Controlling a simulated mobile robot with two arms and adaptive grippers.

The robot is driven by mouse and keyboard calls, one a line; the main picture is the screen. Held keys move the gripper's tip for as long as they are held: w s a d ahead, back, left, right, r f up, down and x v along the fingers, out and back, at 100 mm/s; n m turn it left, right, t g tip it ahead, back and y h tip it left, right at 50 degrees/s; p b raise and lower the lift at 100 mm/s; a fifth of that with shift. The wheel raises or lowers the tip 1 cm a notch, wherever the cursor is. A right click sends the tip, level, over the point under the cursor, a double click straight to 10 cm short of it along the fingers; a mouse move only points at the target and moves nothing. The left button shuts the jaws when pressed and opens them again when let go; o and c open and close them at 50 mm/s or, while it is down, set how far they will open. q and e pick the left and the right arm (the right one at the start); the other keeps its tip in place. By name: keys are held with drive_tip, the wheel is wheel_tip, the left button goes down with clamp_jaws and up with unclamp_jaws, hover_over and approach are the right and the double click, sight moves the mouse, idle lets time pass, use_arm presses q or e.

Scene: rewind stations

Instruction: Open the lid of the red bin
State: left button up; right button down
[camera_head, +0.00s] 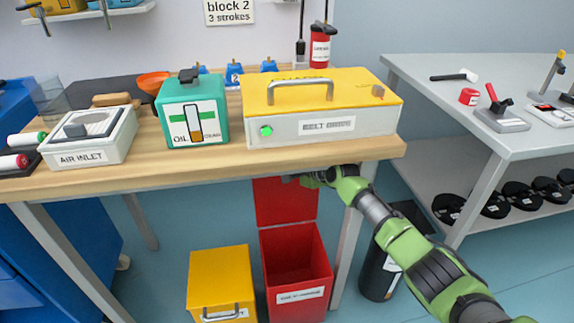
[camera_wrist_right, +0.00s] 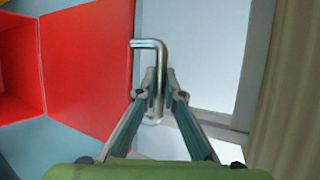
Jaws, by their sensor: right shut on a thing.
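The red bin (camera_head: 296,284) stands on the floor under the wooden workbench. Its red lid (camera_head: 284,205) is raised upright at the back, so the dark inside of the bin shows. In the right wrist view the lid (camera_wrist_right: 88,62) is a red panel with a bent metal handle (camera_wrist_right: 148,43) at its edge. My right gripper (camera_head: 304,179) is at the lid's upper edge, just below the bench edge. In the wrist view its fingers (camera_wrist_right: 159,92) are closed around the handle. The left gripper is not in view.
A yellow bin (camera_head: 220,278) with a closed lid stands left of the red bin. The workbench front edge (camera_head: 200,177) is just above the raised lid. A bench leg (camera_head: 346,250) and a black cylinder (camera_head: 378,270) stand to the right.

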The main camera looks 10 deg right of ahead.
drive_tip(key=shift+r, duration=0.1)
drive_tip(key=c, duration=2.1)
unclamp_jaws()
drive_tip(key=shift+c, duration=0.2)
drive_tip(key=v, duration=0.7)
drive_tip(key=shift+s, duration=0.25)
drive_tip(key=shift+d, duration=0.15)
